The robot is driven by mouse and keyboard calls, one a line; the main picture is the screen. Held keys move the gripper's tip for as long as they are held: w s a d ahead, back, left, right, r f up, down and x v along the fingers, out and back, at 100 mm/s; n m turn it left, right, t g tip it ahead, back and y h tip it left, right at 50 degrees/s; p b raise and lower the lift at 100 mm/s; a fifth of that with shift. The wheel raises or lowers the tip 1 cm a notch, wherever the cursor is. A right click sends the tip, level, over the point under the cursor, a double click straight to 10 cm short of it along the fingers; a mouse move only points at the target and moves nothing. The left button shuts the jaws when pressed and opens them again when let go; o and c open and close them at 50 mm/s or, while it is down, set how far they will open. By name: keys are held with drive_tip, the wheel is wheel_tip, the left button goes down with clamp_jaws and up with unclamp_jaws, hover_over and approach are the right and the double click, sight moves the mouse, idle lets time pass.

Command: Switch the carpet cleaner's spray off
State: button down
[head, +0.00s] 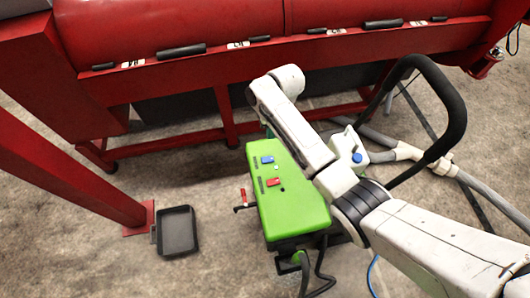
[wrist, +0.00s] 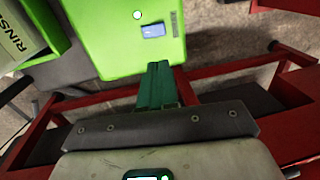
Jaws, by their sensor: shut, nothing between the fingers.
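The carpet cleaner (head: 298,208) is a bright green box on the floor, with a blue rocker switch (head: 267,160) and a red rocker switch (head: 273,182) on its top. Contact cannot be told. In the head view my arm mostly hides the gripper. Spray is not visible.
A red machine frame (head: 230,115) stands behind the cleaner. A black push handle (head: 455,110) rises at right, with grey hoses (head: 405,152) beside it. A black tray (head: 177,230) lies left. A RINSE-labelled tank (wrist: 25,30) is at the wrist view's left.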

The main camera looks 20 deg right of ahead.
sight(265, 159)
drive_tip(key=shift+f, duration=0.1)
drive_tip(key=f+b, duration=0.1)
drive_tip(key=f, duration=0.3)
drive_tip(key=a+f+b, duration=0.1)
drive_tip(key=f, duration=0.4)
drive_tip(key=f+b, duration=0.1)
drive_tip(key=f, duration=0.3)
drive_tip(key=shift+w+a+f+b, duration=0.15)
drive_tip(key=shift+a+f+b, duration=0.05)
drive_tip(key=shift+a+b, duration=0.2)
drive_tip(key=shift+f, duration=0.15)
drive_tip(key=shift+a+f+h+b, duration=0.3)
drive_tip(key=shift+f+b, duration=0.1)
drive_tip(key=shift+b, duration=0.1)
drive_tip(key=shift+d+r, duration=0.1)
drive_tip(key=shift+r, duration=0.1)
